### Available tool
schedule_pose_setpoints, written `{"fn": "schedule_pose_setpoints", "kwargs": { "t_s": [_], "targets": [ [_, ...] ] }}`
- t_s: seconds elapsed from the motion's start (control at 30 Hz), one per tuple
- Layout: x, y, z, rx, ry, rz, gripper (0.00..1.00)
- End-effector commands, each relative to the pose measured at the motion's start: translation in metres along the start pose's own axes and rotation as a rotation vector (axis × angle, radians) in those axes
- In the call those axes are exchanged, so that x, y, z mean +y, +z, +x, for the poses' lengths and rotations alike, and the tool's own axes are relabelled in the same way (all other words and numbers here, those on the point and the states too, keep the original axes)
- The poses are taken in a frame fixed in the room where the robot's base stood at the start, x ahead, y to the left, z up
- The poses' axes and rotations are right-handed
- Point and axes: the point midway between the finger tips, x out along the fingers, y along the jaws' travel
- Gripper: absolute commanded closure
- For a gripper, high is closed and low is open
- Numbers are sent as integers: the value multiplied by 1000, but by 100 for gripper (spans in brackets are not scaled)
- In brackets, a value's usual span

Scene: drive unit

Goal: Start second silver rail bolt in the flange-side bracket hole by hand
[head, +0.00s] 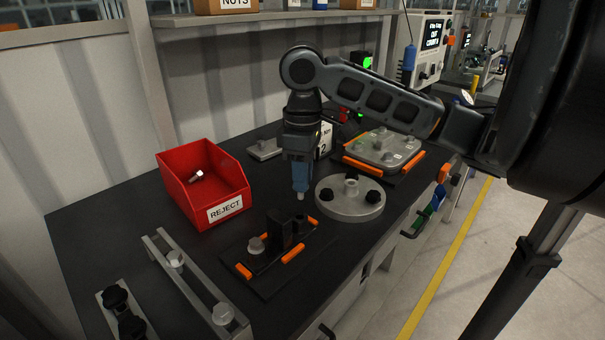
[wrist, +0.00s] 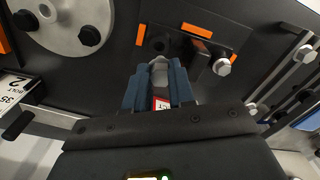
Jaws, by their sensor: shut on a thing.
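My gripper (head: 301,190) has blue fingers and points straight down. In the wrist view the fingers (wrist: 159,82) are shut on a silver bolt (wrist: 159,68). In the head view only a small tip of this bolt (head: 300,197) shows below the fingers. The black bracket (head: 279,230) stands on a dark plate with orange corner strips. A silver bolt (head: 256,245) sits in its side away from the flange. The flange-side hole boss (head: 298,223) is dark and bare, and it also shows in the wrist view (wrist: 160,43). The held bolt appears above this boss and apart from it.
A round grey flange (head: 349,204) with black bolts stands right of the bracket. A red reject bin (head: 207,210) holding a silver piece is at the left. Silver rails (head: 190,285) with bolts lie in front. A fixture with orange corners (head: 384,148) stands behind.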

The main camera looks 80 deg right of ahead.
Motion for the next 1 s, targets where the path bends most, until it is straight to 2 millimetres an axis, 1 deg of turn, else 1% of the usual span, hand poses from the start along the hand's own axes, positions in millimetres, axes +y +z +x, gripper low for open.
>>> {"fn": "schedule_pose_setpoints", "kwargs": {
  "t_s": [0.1,0.5,0.6,0.77,0.83,1.0],
  "targets": [
    [0,0,0,0,0,0,100],
    [0,0,25,0,0,1,100],
    [0,0,37,-1,0,1,100],
    [0,0,50,0,0,1,100],
    [0,0,60,0,0,1,100],
    [0,0,69,0,1,3,100]
  ]
}}
